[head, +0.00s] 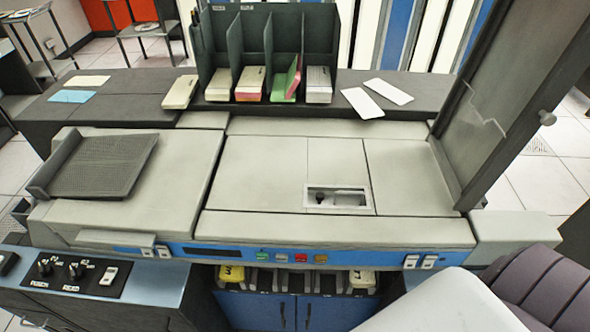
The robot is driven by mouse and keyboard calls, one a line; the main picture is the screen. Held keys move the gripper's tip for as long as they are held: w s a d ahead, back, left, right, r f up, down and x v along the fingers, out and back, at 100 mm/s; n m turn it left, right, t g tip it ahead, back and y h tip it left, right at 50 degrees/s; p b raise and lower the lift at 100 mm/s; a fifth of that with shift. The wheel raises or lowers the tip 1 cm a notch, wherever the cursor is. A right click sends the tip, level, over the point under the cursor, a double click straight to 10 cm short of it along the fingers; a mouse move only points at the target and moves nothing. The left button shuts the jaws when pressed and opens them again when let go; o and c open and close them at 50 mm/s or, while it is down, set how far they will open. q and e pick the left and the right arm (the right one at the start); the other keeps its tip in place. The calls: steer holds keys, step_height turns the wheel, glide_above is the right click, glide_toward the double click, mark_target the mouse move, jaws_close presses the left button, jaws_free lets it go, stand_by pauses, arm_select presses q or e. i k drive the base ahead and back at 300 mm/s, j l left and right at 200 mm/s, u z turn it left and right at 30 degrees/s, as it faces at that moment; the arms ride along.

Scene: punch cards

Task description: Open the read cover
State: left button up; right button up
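The card machine (275,225) has a pale grey top. A flat cover panel (335,160) lies closed in its middle, level with the panels around it. A recessed handle pocket (337,195) sits at this panel's front edge, with a small dark part inside. No label shows on the panel, so I cannot tell for sure that it is the read cover. Neither of my grippers is in view.
A dark rack (262,45) with several card stacks stands behind the machine. Loose white cards (376,97) lie on the back shelf. A tall dark-framed clear panel (500,100) rises at the right. Buttons (300,258) line the blue front strip. Large pale and dark shapes block the lower right.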

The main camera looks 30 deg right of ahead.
mark_target(292, 172)
steer(key=l+z, duration=0.1)
steer(key=z, duration=0.95)
